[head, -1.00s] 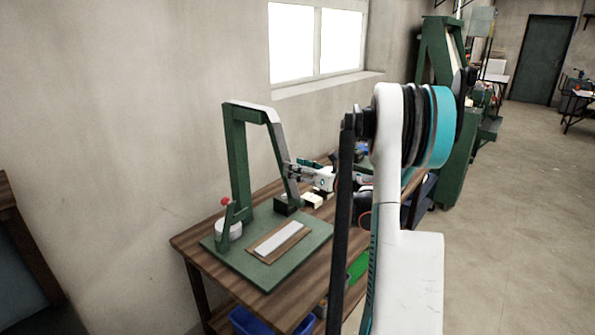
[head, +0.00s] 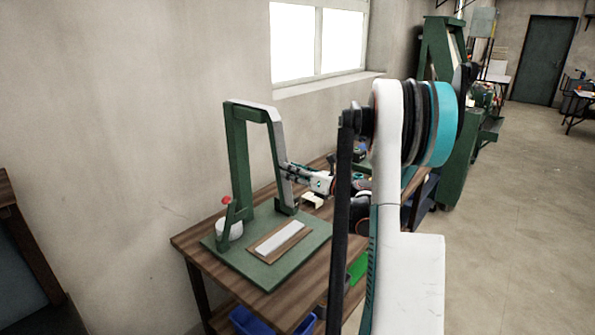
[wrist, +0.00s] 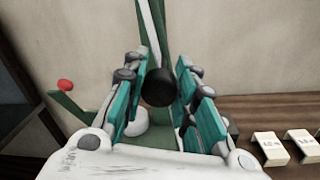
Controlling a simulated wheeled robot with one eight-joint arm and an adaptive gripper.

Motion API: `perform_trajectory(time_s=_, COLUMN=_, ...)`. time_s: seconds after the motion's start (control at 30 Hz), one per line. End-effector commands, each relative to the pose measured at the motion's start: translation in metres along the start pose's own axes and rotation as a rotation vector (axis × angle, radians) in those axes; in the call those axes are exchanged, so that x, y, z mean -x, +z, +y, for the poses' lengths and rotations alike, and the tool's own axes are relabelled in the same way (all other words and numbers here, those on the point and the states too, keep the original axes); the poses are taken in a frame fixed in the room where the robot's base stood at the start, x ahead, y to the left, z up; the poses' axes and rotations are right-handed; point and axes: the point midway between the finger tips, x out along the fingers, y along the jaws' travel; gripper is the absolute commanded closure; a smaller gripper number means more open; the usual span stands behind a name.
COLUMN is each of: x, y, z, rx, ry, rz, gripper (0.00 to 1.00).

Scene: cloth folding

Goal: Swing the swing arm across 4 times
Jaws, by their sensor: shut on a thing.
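The green swing arm (head: 279,160) hangs from the top of a green upright frame (head: 239,160), its lower end close to the green base plate (head: 232,262). My gripper (head: 284,171) reaches it from the right. In the wrist view, my gripper's teal fingers (wrist: 162,75) are on both sides of a black round knob (wrist: 158,88), shut on it. The swing arm (wrist: 154,40) rises behind the knob. The exact finger contact is hard to see in the head view.
A red-knobbed lever (head: 226,200) and a white round part (head: 229,232) stand at the frame's left foot. A white strip on a wooden board (head: 279,240) lies in front. Pale labelled blocks (wrist: 270,148) lie to the right on the wooden table (head: 200,257).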

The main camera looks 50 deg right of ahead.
Motion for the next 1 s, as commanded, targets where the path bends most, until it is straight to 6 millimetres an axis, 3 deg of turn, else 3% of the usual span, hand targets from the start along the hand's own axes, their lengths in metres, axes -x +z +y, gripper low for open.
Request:
perform_trajectory(time_s=0.5, x=-0.003, y=-0.019, z=0.06, rx=-0.352, ry=0.004, rz=-0.016, gripper=1.0)
perform_trajectory(time_s=1.0, x=-0.004, y=-0.019, z=0.077, rx=-0.462, ry=0.005, rz=-0.023, gripper=1.0)
